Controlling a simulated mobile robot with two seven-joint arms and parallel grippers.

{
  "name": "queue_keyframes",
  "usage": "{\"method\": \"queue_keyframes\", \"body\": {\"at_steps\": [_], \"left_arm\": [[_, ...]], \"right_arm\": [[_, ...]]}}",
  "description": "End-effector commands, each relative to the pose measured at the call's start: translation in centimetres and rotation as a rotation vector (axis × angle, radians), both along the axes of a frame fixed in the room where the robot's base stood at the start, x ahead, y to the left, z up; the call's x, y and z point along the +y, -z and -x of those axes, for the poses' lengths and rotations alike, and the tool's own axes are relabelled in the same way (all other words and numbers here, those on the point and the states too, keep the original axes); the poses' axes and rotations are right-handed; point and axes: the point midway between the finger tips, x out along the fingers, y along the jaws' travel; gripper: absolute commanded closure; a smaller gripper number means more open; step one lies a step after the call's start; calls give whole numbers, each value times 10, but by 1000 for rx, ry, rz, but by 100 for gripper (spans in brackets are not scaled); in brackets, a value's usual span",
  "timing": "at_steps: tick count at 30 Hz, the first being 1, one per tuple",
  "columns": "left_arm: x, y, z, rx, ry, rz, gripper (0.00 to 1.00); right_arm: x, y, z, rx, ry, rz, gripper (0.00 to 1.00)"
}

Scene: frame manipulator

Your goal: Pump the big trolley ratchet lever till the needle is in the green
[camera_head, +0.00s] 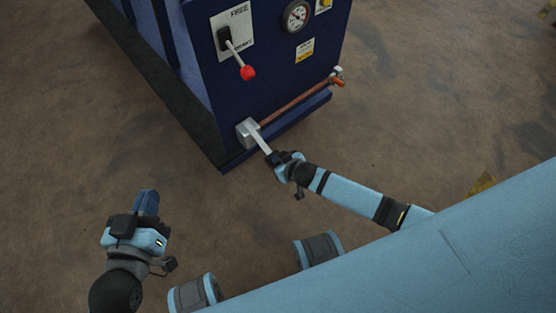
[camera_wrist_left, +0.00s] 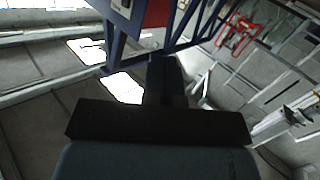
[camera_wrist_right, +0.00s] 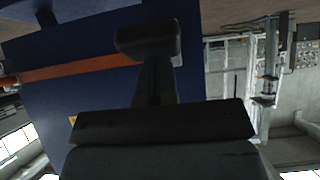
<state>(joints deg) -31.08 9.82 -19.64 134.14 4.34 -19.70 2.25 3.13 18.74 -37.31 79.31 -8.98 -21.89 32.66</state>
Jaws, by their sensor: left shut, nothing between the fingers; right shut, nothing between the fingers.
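The big dark-blue trolley (camera_head: 270,85) stands at the top of the head view. Its round gauge (camera_head: 296,16) has a white face; the needle is too small to read against any green zone. A silver ratchet lever (camera_head: 259,138) sticks out from a grey block low on the front panel. My right gripper (camera_head: 273,158) is shut at the lever's outer end; whether they touch is unclear. The right wrist view shows its dark fingers (camera_wrist_right: 155,75) before the blue panel. My left gripper (camera_head: 148,202) is shut and empty, away from the trolley at lower left.
A red-knobbed lever (camera_head: 247,72) on a white "FREE" plate juts from the panel above the ratchet lever. An orange-red bar (camera_head: 300,102) runs along the panel's lower edge to a fitting (camera_head: 337,78).

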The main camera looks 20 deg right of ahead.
Motion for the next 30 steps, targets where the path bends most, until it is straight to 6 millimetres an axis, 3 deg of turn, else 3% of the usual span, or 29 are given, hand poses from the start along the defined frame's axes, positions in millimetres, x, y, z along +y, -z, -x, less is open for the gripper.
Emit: {"method": "queue_keyframes", "body": {"at_steps": [1,6,12,28,30], "left_arm": [[-3,-4,-2,-39,8,23,100],[-10,-24,-3,-121,24,75,100],[-13,-33,-3,-153,30,98,100],[-11,-36,-3,-141,29,82,100],[-7,-23,-3,-85,14,54,100]], "right_arm": [[1,9,1,-15,2,-8,100],[1,14,-1,-58,1,-23,100],[1,16,-2,-73,0,-27,100],[-1,11,-1,-72,1,-25,100],[-2,6,0,-72,0,-25,100]]}}
